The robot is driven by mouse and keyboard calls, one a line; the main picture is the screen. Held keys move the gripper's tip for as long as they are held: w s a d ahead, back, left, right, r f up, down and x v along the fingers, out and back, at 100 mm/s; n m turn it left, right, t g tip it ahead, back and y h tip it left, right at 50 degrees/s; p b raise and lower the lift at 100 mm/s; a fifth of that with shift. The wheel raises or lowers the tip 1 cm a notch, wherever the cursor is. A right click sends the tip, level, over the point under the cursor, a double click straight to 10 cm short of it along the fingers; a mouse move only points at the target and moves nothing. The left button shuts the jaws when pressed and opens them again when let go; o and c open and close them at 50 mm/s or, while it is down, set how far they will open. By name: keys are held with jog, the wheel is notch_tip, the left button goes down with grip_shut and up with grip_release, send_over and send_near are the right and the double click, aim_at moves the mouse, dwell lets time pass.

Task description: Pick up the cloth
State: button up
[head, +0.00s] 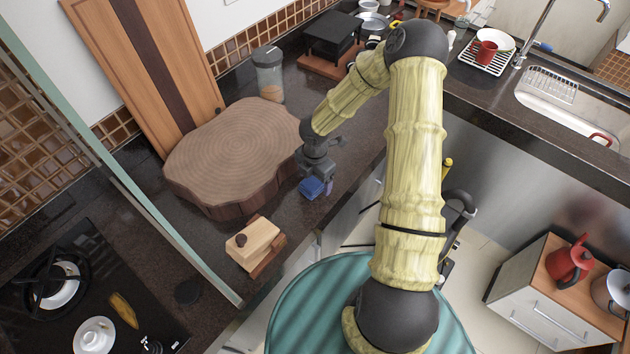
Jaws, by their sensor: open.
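A small blue folded cloth (311,188) lies on the dark countertop, just right of the round wood slab. My gripper (319,182) points down right at the cloth, with its body partly above the cloth's far edge. The jaws are open. A small purple-blue patch shows beside the right finger. I cannot tell whether the fingers touch the cloth or stand just above it; the gripper hides part of it.
The thick wood slab (232,155) stands close to the left of my gripper. A wooden block (255,243) sits nearer the front edge, and a glass jar (269,75) stands behind. A cooktop (75,300) is at lower left. The counter's front edge (345,190) is close on the right.

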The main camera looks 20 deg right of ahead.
aim_at(315, 180)
jog(key=shift+f, duration=0.3)
jog(key=c, duration=1.1)
jog(key=shift+o, duration=0.2)
jog(key=shift+r, duration=0.15)
notch_tip(315, 180, up, 10)
jog(key=shift+f+b, duration=0.1)
jog(key=shift+b, duration=0.3)
